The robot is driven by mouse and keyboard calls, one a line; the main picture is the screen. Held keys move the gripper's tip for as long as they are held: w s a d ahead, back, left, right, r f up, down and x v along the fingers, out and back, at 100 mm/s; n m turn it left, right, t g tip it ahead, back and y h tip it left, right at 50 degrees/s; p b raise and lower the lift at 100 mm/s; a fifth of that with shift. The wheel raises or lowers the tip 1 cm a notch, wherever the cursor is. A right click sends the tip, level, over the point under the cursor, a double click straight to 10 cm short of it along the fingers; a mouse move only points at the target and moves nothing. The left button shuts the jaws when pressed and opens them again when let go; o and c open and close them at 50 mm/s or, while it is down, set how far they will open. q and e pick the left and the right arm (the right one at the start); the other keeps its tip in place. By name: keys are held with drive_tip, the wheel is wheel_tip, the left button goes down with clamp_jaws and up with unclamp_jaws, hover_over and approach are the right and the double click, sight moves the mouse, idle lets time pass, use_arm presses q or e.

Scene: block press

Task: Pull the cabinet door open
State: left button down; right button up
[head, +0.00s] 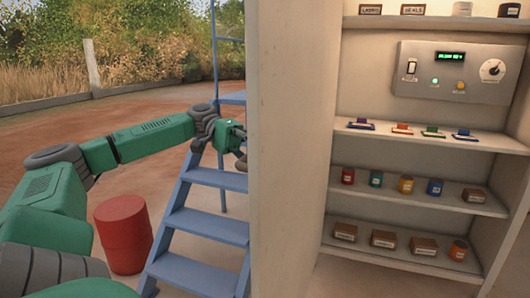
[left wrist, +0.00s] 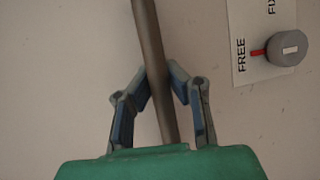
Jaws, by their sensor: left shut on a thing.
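The cabinet door (head: 290,150) is a pale upright panel in the head view, standing swung out, with the cabinet's inside exposed to its right. My left gripper (left wrist: 158,85) is shut on the door handle (left wrist: 147,30), a grey-brown bar running between its fingers in the left wrist view. In the head view my left arm reaches to the door's left edge, where the door hides the fingers and handle. A grey knob (left wrist: 287,47) beside the handle has its red pointer toward the word FREE. My right gripper is not in view.
The open cabinet has shelves (head: 420,198) with small colored cans, boxes and tools, and a control panel (head: 455,72) at the back. Blue steps (head: 205,220) stand close behind my left arm. A red drum (head: 123,235) stands left of them.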

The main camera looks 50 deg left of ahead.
use_arm(q)
drive_tip(key=shift+w+a+r+t, duration=0.15)
drive_tip(key=shift+w+a+t, duration=0.05)
drive_tip(key=shift+t, duration=0.1)
drive_tip(key=c, duration=1.5)
unclamp_jaws()
drive_tip(key=shift+w, duration=0.15)
drive_tip(key=shift+w+a+f, duration=0.15)
drive_tip(key=shift+w+f, duration=0.15)
drive_tip(key=shift+s+a+r, duration=0.1)
drive_tip(key=shift+s, duration=0.2)
drive_tip(key=shift+a, duration=0.2)
drive_tip(key=v, duration=1.1)
drive_tip(key=shift+w+a, duration=0.35)
drive_tip(key=shift+d, duration=0.15)
